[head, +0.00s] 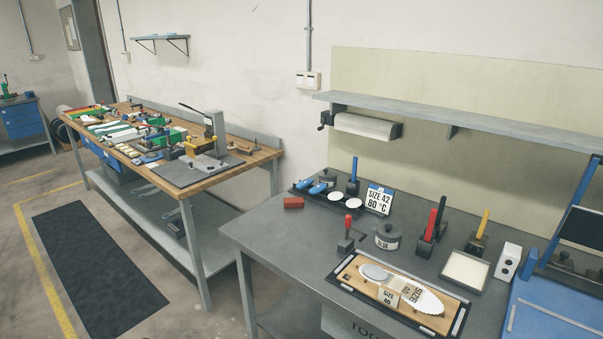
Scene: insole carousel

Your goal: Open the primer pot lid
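A grey lidded pot (388,237) with a knob on its lid stands on the dark grey workbench; its label is small and seems to read "GLUE". A second dark lidded pot (328,176) stands further back by the dark tray, partly hidden by blue items in front of it; I see no readable label on it. I cannot tell for certain which is the primer pot. Both lids look closed. Neither of my grippers shows in the head view.
A shelf (470,122) hangs above. A cluttered wooden bench (258,155) stands left, with floor between.

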